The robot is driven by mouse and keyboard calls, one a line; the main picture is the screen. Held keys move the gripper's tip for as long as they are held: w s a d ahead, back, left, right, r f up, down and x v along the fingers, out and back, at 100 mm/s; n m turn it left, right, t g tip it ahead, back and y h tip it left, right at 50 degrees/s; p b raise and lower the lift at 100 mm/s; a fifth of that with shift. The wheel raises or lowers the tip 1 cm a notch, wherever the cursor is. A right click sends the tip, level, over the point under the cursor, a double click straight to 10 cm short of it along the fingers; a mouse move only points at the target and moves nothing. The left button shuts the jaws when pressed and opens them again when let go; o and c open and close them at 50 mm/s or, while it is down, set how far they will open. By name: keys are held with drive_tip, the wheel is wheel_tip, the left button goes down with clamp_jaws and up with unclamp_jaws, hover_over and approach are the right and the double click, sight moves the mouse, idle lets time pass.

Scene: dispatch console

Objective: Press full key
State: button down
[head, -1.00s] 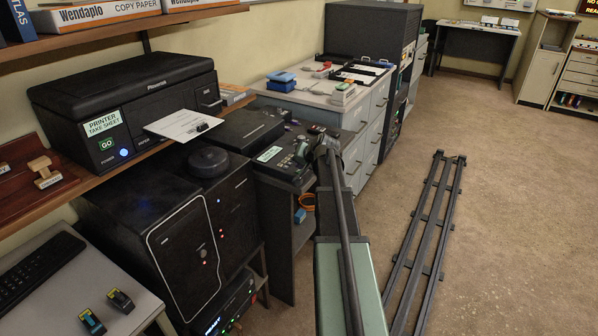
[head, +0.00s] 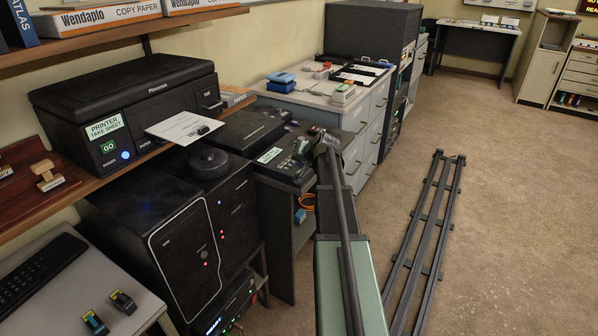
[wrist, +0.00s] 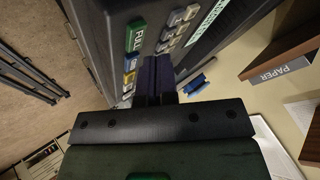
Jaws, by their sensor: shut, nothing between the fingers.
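The full key (wrist: 136,35) is a green key with white "FULL" lettering on a dark key panel in the wrist view. A blue key and a yellow key sit below it in that picture, with several grey keys to its right. My gripper (wrist: 159,76) is shut and empty, its dark fingers pointing at the panel just below and right of the green key. I cannot tell whether the fingertips touch the panel. In the head view the dark console (head: 283,165) stands beyond my arm, which partly hides it; the green key cannot be made out there.
A printer (head: 135,105) with a white sheet (head: 184,128) stands on the shelf at left. A grey cabinet top (head: 310,92) holding trays lies behind the console. Floor to the right is open beside the dark rails.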

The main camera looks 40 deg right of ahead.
drive_tip(key=shift+r+p, duration=2.6)
drive_tip(key=shift+r, duration=0.05)
drive_tip(key=shift+f, duration=0.15)
drive_tip(key=shift+s+a+f, duration=0.1)
drive_tip(key=s+a+n+g+p, duration=0.1)
drive_tip(key=s+a+n+g, duration=0.2)
drive_tip(key=s+a, duration=0.75)
drive_tip(key=s+a+n+g+p, duration=0.2)
drive_tip(key=s+a+n+g, duration=0.15)
drive_tip(key=a, duration=1.35)
drive_tip(key=s+a+n+g+p, duration=0.1)
drive_tip(key=s+a+n+g, duration=0.2)
drive_tip(key=s+a, duration=0.75)
drive_tip(key=w+a+r+p, duration=0.1)
drive_tip(key=r+p, duration=1.6)
drive_tip(key=w+a+r+p, duration=0.2)
drive_tip(key=r+p, duration=1.5)
drive_tip(key=p, duration=0.1)
drive_tip(key=shift+w+r+y, duration=0.3)
drive_tip(key=shift+r, duration=0.05)
